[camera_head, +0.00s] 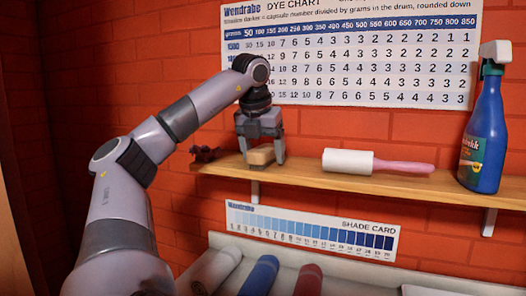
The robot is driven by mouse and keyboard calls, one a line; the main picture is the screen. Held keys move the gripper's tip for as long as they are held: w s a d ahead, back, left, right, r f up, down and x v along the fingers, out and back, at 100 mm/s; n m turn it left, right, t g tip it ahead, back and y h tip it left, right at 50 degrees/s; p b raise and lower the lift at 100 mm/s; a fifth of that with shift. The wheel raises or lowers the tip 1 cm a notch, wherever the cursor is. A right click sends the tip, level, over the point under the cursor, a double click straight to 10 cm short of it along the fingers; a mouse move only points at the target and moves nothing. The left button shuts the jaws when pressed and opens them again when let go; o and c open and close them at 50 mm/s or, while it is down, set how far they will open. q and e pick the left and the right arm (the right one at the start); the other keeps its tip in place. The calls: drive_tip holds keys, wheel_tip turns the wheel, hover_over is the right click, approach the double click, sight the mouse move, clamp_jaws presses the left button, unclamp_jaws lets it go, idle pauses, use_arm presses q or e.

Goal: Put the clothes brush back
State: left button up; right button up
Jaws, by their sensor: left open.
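A small block-shaped item with a light wooden top, which looks like the clothes brush (260,156), rests on the wooden shelf (320,180) near its left end. My left gripper (263,152) points down over it. Its fingers are open, one on each side of the brush. I cannot tell whether they touch it. The lower part of the brush is dark and partly hidden by the fingers. My right gripper is out of view.
A dark red small object (205,154) lies left of the brush. Rolled cloths (260,276) lie below. A dye chart (350,55) hangs behind.

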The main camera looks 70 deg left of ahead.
use_arm(q)
drive_tip(key=shift+r, duration=0.15)
drive_tip(key=shift+r, duration=0.35)
drive_tip(key=p+v, duration=0.1)
drive_tip(key=v, duration=1)
drive_tip(key=shift+d+p, duration=0.15)
drive_tip(key=shift+p, duration=0.25)
drive_tip(key=shift+s, duration=0.15)
